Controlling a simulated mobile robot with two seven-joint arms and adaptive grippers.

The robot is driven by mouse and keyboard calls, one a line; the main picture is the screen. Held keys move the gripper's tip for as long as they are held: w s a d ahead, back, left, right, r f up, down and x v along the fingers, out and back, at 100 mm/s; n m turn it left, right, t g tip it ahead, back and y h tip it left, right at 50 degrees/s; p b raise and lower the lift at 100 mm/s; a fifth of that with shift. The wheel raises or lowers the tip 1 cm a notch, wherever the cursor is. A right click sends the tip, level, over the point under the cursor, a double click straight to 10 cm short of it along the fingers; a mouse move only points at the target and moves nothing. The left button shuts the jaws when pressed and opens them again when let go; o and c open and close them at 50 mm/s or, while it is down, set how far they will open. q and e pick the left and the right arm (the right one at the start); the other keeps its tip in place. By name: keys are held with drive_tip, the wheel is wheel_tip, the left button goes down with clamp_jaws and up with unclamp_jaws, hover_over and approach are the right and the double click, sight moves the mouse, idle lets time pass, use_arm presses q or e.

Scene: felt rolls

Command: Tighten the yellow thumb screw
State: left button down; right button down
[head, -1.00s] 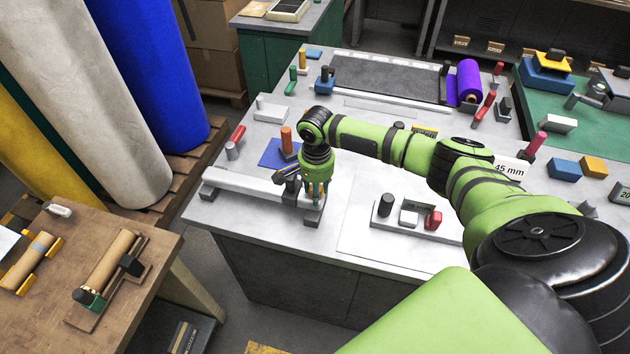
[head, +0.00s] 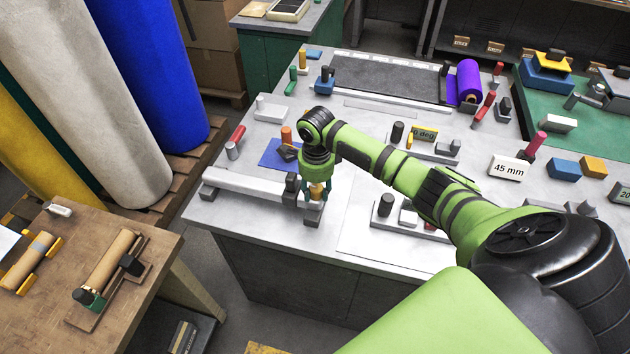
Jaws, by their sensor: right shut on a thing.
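A yellow thumb screw (head: 316,191) stands on a dark block at the right end of a long pale bar (head: 248,187), near the grey table's front left corner. My right gripper (head: 317,194) points down over it, with one finger on each side, shut on the screw. The fingers and wrist partly cover the screw, so its thread and how far it is in cannot be seen. My left gripper is not in view.
A dark upright block (head: 291,188) stands just left of my right gripper. Behind is a blue plate (head: 277,154) with an orange-topped piece (head: 286,135). A white sheet (head: 365,226) with a small fixture lies to the right. A wooden table (head: 60,318) stands front left.

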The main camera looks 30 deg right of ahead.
sight(316, 188)
drive_tip(key=shift+s+a+f+m, duration=0.1)
drive_tip(key=shift+s+f+m, duration=0.15)
drive_tip(key=shift+m, duration=0.65)
drive_tip(key=c, duration=0.9)
unclamp_jaws()
drive_tip(key=shift+f, duration=0.1)
drive_tip(key=shift+w+r, duration=0.2)
drive_tip(key=shift+r, duration=2.55)
